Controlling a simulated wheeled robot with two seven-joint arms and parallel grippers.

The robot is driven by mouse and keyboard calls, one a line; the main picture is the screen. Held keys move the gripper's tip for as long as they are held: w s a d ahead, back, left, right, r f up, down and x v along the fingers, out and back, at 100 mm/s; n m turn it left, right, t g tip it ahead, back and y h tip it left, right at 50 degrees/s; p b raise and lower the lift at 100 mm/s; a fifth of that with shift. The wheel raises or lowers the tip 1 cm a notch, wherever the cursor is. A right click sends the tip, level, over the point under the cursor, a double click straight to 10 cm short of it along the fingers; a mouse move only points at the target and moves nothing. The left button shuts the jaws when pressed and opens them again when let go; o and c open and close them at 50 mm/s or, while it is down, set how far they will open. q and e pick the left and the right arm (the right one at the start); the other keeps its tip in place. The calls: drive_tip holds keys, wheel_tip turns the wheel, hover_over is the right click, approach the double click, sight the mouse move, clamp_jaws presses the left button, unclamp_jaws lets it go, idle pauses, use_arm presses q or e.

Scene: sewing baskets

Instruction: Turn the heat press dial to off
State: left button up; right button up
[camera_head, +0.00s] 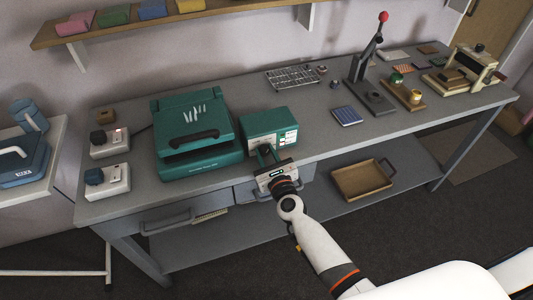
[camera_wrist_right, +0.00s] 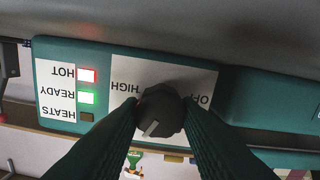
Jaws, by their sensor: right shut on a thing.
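The green heat press (camera_head: 200,165) stands on the grey workbench with its lid slightly raised. Its green control box (camera_head: 268,123) is to its right. My right gripper (camera_head: 264,151) reaches the front of this box. In the right wrist view, which is upside down, my right gripper (camera_wrist_right: 158,103) is shut on the black dial (camera_wrist_right: 158,112), one finger on each side. The dial's white pointer mark shows at its lower edge in the picture. The HIGH label is left of the dial and the partly covered OFF label is right. My left gripper is not in view.
The red HOT light (camera_wrist_right: 87,75) and green READY light (camera_wrist_right: 87,97) are lit; the HEATS light (camera_wrist_right: 86,117) is dark. Two white switch boxes (camera_head: 108,181) stand left of the press. A lever press (camera_head: 368,95) and a blue pad (camera_head: 346,116) are to the right.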

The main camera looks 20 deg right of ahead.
drive_tip(key=n, duration=0.7)
drive_tip(key=shift+a+p, duration=0.1)
drive_tip(key=shift+p, duration=0.3)
drive_tip(key=n, duration=0.3)
drive_tip(key=shift+n+p, duration=0.3)
drive_tip(key=shift+n, duration=0.1)
drive_tip(key=n, duration=0.3)
drive_tip(key=shift+f+n+p, duration=0.1)
drive_tip(key=shift+n+p, duration=0.2)
drive_tip(key=shift+p, duration=0.05)
drive_tip(key=n+p, duration=0.1)
drive_tip(key=n, duration=0.5)
drive_tip(key=shift+f, duration=0.15)
drive_tip(key=n+p, duration=0.1)
drive_tip(key=n, duration=0.5)
drive_tip(key=shift+f+p, duration=0.1)
drive_tip(key=shift+p, duration=0.2)
drive_tip(key=o, duration=1)
drive_tip(key=shift+s, duration=0.1)
